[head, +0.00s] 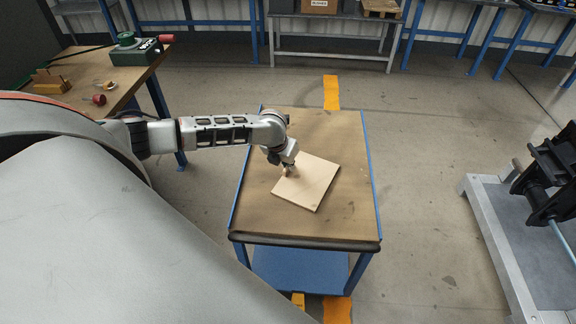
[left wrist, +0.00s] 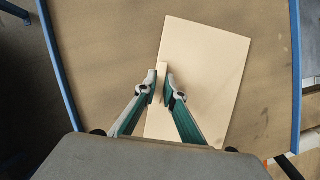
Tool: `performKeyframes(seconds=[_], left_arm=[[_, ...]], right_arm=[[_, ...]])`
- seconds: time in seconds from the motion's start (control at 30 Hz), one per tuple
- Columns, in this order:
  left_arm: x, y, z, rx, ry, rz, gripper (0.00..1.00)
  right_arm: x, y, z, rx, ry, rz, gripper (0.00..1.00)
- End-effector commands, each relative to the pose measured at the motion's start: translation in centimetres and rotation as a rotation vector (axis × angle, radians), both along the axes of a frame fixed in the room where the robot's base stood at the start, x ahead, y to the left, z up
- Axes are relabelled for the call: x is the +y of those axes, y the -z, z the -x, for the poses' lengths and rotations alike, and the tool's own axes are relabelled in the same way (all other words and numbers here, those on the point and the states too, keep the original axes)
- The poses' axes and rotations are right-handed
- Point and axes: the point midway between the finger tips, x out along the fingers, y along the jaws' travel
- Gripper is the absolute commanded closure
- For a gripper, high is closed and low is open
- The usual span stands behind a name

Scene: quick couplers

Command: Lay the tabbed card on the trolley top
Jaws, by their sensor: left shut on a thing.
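The tabbed card (head: 308,184) is a flat, pale beige board, turned at an angle over the trolley top (head: 330,135). My left gripper (head: 288,172) is shut on its small upright tab, near the card's left edge. The left wrist view shows the card (left wrist: 210,75) and the tab (left wrist: 161,82) between the two fingertips of the left gripper (left wrist: 161,90). The whole card is within the trolley top's edges. I cannot tell whether it touches the surface or hangs just above it. My right gripper is not in view.
The trolley has blue side rails and a dark front bar (head: 305,243). A wooden bench (head: 85,85) with a green device (head: 135,50) stands at the left. A grey frame with black machinery (head: 545,185) stands at the right. The trolley top around the card is bare.

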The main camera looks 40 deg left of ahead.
Motion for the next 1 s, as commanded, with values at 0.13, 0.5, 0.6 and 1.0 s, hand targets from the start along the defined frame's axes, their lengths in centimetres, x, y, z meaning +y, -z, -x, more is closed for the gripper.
performKeyframes(seconds=[0.13,0.5,0.6,1.0], left_arm=[[0.0,0.0,0.0,0.0,0.0,0.0,1.0],[0.0,0.0,0.0,0.0,0.0,0.0,0.74],[0.0,-0.1,0.0,0.0,0.0,0.0,0.74],[-0.2,-5.9,2.2,-0.003,0.001,-0.001,0.74]], right_arm=[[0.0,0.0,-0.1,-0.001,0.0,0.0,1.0],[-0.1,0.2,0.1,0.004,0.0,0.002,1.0],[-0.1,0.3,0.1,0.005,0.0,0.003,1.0],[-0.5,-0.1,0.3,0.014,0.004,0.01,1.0]])
